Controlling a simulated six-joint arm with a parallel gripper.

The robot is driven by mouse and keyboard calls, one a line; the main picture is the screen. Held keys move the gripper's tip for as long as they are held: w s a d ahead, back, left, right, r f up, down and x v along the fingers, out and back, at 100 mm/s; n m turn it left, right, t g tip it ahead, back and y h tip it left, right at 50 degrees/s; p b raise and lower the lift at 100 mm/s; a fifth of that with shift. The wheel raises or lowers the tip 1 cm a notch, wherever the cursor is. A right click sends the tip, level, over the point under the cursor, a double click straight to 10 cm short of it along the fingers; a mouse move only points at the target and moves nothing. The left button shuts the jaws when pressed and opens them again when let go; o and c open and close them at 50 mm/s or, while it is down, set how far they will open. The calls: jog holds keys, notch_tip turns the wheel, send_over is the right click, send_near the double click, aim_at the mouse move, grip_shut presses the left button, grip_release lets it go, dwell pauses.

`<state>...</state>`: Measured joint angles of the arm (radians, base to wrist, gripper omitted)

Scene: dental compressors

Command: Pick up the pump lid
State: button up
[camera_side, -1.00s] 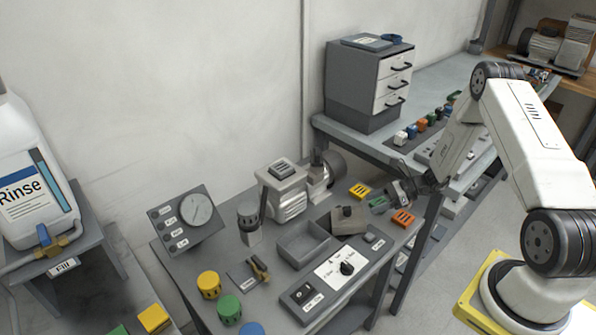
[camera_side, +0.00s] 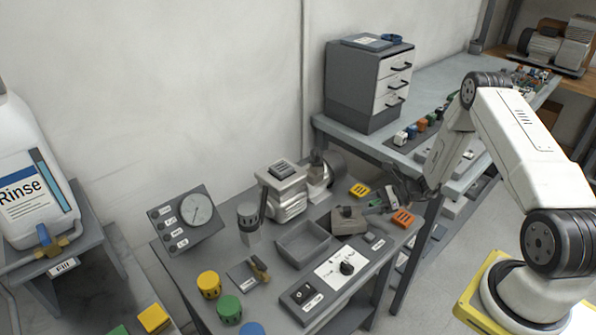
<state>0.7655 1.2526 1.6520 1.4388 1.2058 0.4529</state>
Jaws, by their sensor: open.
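What looks like the pump lid is a flat grey-brown block (camera_side: 346,224) with a small dark knob, lying on the grey workbench in the side view. My gripper (camera_side: 376,206) is low over the bench, just right of the lid, with its fingers pointing left toward the knob. The jaws are open and I see nothing held. Whether a fingertip touches the lid is too small to tell.
A grey pump body (camera_side: 284,196) stands behind the lid, and an empty grey tray (camera_side: 303,243) is left of it. A yellow block (camera_side: 359,190) and an orange block (camera_side: 403,218) lie close to the gripper.

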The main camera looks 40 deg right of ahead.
aim_at(348, 216)
jog(key=shift+x, duration=2.4)
grip_shut()
